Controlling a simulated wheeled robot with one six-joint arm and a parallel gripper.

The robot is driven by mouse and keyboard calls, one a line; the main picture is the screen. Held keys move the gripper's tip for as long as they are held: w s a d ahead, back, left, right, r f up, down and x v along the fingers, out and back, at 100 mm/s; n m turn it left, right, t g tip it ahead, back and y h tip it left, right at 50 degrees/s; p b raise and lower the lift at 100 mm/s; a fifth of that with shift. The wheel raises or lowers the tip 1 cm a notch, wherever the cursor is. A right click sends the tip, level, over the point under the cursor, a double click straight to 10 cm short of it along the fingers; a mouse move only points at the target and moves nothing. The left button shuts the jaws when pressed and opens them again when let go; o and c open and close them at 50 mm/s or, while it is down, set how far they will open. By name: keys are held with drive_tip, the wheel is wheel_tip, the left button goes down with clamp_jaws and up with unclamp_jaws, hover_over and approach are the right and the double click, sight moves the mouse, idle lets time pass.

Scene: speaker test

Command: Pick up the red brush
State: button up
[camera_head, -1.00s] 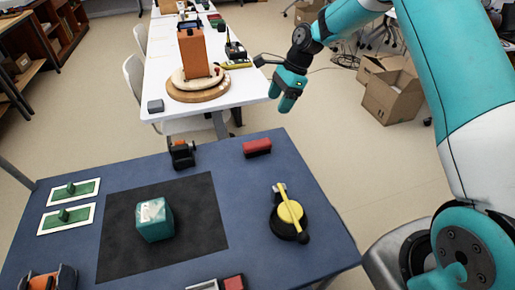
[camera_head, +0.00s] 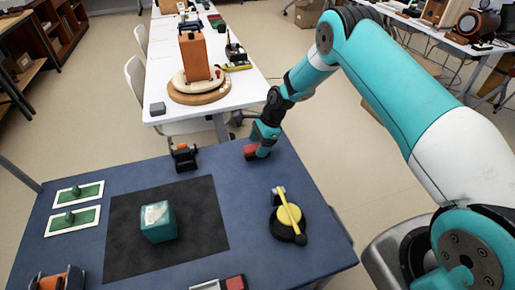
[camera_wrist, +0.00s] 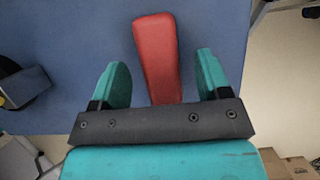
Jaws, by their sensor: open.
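The red brush (camera_head: 250,151) lies near the far right edge of the blue table. In the wrist view its red top (camera_wrist: 156,50) reaches from ahead of the fingers back between them. My gripper (camera_head: 258,152) is right at the brush in the head view and partly hides it. In the wrist view my gripper (camera_wrist: 161,80) is open, one finger on each side of the brush with a gap on both sides. The near end of the brush is hidden behind the gripper's dark bar.
The blue table (camera_head: 75,235) also holds a black and orange device (camera_head: 184,157) left of the brush, a black and yellow round tool (camera_head: 288,220), and a teal cube (camera_head: 158,222) on a black mat (camera_head: 205,210). A white table (camera_head: 180,112) stands behind.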

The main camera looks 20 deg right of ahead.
sight(257, 146)
drive_tip(key=shift+a+f, duration=0.25)
drive_tip(key=shift+f, duration=0.4)
drive_tip(key=shift+f, duration=0.3)
drive_tip(key=c, duration=1)
drive_tip(key=shift+r, duration=0.1)
drive_tip(key=shift+r, duration=0.4)
wheel_tip(257, 146, up, 20)
drive_tip(key=shift+f+b, duration=0.25)
drive_tip(key=shift+b, duration=0.8)
